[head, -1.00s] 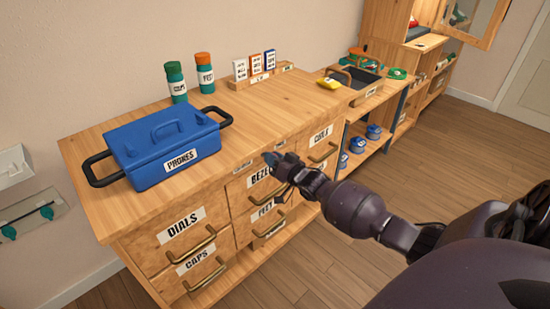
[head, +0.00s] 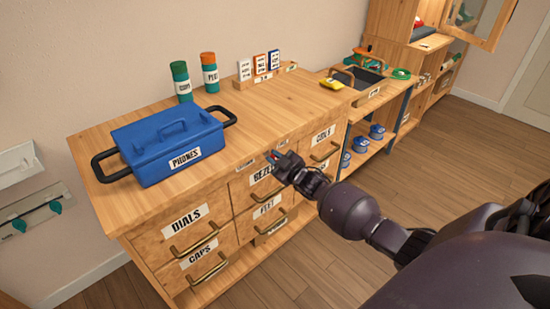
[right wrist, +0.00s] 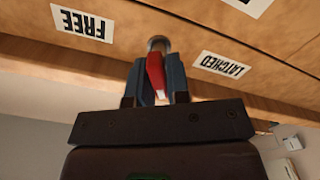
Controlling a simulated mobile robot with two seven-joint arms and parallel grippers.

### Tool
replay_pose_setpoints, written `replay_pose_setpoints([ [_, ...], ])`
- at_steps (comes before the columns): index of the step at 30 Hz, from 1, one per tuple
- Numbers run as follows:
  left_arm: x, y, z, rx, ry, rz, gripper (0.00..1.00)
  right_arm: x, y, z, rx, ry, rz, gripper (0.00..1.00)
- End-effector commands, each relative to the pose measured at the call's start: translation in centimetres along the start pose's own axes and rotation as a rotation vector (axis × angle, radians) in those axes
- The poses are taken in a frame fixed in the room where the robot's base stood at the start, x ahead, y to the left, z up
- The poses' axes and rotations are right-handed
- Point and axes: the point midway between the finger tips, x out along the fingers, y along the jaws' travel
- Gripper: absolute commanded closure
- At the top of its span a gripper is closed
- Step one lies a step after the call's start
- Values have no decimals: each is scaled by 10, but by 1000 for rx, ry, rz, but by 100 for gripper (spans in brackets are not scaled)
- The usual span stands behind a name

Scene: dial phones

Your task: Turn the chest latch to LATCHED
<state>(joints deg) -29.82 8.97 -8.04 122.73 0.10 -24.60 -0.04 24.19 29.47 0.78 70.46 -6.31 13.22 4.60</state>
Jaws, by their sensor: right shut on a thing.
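The chest latch (right wrist: 155,72) is a red lever on a round metal pivot at the chest's front edge, in the right wrist view. My right gripper (right wrist: 157,88) is shut on it, one dark finger on each side. The lever points from the pivot toward the gripper, between the FREE label (right wrist: 82,23) and the LATCHED label (right wrist: 221,65). In the head view my right gripper (head: 280,158) is at the upper front edge of the wooden chest (head: 150,215), above the BEZELS drawer, and mostly hides the latch. My left gripper is not in view.
A blue PHONES box (head: 170,145) with black handles sits on the chest top. Two canisters (head: 182,82) and a card rack (head: 262,74) stand at the back. Drawers with brass handles (head: 195,242) line the front. A lower bench with a tray (head: 365,92) stands to the right.

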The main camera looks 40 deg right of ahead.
Motion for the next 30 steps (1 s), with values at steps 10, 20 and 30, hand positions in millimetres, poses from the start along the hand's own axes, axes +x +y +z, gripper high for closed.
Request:
replay_pose_setpoints([
  [10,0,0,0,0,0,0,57,-1,-2,2,-205,-2,-1,100],
  [20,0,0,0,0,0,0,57,-1,-2,2,-274,-2,-2,100],
  [30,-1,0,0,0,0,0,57,-1,-2,2,-277,-3,-1,100],
])
